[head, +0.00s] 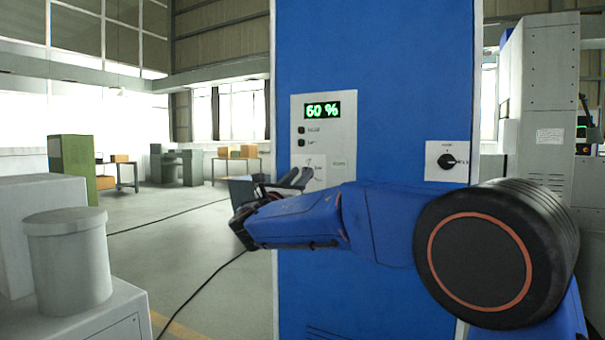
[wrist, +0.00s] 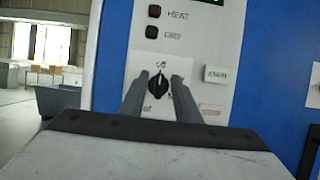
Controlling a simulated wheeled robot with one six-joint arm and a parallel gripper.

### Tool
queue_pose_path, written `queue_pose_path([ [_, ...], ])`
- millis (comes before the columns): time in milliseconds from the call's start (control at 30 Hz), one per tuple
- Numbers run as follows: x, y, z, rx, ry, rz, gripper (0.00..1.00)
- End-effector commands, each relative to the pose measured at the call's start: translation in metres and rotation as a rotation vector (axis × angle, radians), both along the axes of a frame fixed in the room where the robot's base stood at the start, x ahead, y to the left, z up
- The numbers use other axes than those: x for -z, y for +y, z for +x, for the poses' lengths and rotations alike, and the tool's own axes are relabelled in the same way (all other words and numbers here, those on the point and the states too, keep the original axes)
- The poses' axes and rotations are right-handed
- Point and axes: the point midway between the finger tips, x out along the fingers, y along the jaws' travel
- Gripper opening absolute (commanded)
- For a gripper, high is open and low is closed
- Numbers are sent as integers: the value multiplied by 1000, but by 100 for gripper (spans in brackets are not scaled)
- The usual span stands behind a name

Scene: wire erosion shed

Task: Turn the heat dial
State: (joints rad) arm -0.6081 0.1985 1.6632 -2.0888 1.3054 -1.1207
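A black dial (wrist: 158,84) with a pointer knob sits on the pale control panel (head: 342,124), below the two small square lamps or buttons, one labelled HEAT. "Off" is printed above the dial; other marks around it are partly hidden. My gripper (wrist: 160,76) is open, with one finger to each side of the dial and a small gap visible on both sides. I cannot tell how far the fingertips are from the panel.
The panel's green display (head: 322,110) reads 60 %. A second black rotary switch (head: 447,161) sits on its own white plate to the right on the blue cabinet (head: 390,60). A grey canister (head: 68,262) stands at lower left. Open floor lies left of the cabinet.

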Motion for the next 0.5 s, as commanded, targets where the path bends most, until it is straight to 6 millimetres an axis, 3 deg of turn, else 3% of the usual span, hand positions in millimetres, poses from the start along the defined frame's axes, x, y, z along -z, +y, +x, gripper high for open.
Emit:
queue_pose_path([
  [200, -7, -9, 14, 0, 0, 0, 29],
  [500, -8, -10, 16, 0, 0, -1, 29],
])
